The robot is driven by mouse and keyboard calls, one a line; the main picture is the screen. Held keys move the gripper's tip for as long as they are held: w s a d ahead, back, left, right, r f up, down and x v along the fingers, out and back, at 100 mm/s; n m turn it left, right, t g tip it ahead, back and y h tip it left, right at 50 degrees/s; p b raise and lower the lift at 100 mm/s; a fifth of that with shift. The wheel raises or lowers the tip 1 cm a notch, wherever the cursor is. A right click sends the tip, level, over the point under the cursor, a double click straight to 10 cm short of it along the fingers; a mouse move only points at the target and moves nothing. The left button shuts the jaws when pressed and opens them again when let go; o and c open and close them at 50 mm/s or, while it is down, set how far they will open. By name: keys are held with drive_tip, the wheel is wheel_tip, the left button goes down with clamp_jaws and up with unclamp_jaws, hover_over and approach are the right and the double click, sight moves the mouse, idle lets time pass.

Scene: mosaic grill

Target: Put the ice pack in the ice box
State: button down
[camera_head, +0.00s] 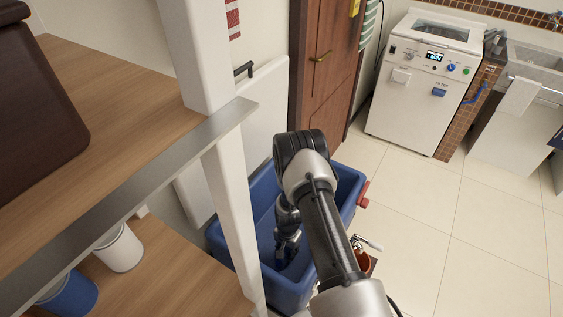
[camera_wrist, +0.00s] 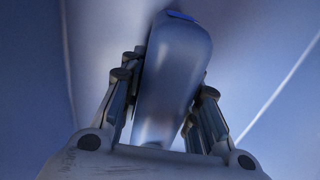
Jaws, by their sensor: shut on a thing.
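The ice box is a large blue open-topped tub (camera_head: 342,190) standing on the floor in the head view. My arm reaches down into it, and my gripper (camera_head: 287,247) is inside, low between the walls. In the wrist view my gripper (camera_wrist: 165,105) is shut on a smooth blue-grey block, the ice pack (camera_wrist: 174,70), with fingers on both its sides. Blue surfaces of the ice box (camera_wrist: 270,60) surround it there. In the head view the ice pack cannot be made out. Whether it touches the bottom of the box I cannot tell.
A wooden shelf unit (camera_head: 105,75) with a white post (camera_head: 232,210) stands close left of the box. A wooden door (camera_head: 330,70) and white machine (camera_head: 415,85) are behind. Tiled floor (camera_head: 450,230) on the right is clear.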

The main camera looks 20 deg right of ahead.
drive_tip(key=shift+f, duration=0.1)
drive_tip(key=shift+f, duration=0.15)
drive_tip(key=c, duration=1.2)
unclamp_jaws()
